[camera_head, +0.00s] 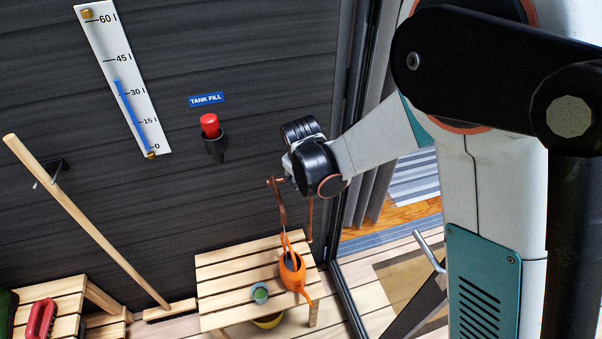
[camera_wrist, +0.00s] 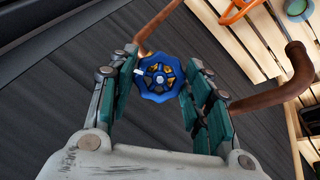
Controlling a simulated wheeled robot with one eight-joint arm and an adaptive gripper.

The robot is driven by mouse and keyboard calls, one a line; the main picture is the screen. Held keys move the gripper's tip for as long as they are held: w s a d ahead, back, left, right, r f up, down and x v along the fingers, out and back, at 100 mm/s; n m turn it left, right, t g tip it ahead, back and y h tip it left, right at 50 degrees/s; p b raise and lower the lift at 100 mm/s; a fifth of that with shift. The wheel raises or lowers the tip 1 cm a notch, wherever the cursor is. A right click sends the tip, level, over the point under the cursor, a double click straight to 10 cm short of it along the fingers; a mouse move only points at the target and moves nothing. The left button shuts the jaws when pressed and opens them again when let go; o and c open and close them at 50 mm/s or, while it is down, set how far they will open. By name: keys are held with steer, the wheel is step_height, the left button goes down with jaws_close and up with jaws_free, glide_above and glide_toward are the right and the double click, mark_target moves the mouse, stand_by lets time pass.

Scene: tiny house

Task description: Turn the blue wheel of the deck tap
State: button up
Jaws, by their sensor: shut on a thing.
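The blue wheel (camera_wrist: 160,80) of the deck tap shows in the wrist view, with a white mark on its left rim. My gripper (camera_wrist: 159,70) is shut on the wheel, with a green-padded finger on each side. Copper pipe (camera_wrist: 285,88) of the tap runs past on the right of the wrist view, and another length shows behind the wheel. In the head view the tap's copper pipe (camera_head: 280,203) comes down below my wrist, which hides the wheel and my fingers.
An orange watering can (camera_head: 293,272) and a small green cup (camera_head: 260,294) stand on a slatted wooden bench (camera_head: 225,272) below the tap. A broom (camera_head: 85,222) leans at the left. A red-topped tank fill fitting (camera_head: 211,128) and a gauge (camera_head: 118,72) are on the dark wall.

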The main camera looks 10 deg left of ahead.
steer(key=o, duration=1.1)
steer(key=shift+c, duration=0.2)
steer(key=v, duration=1.2)
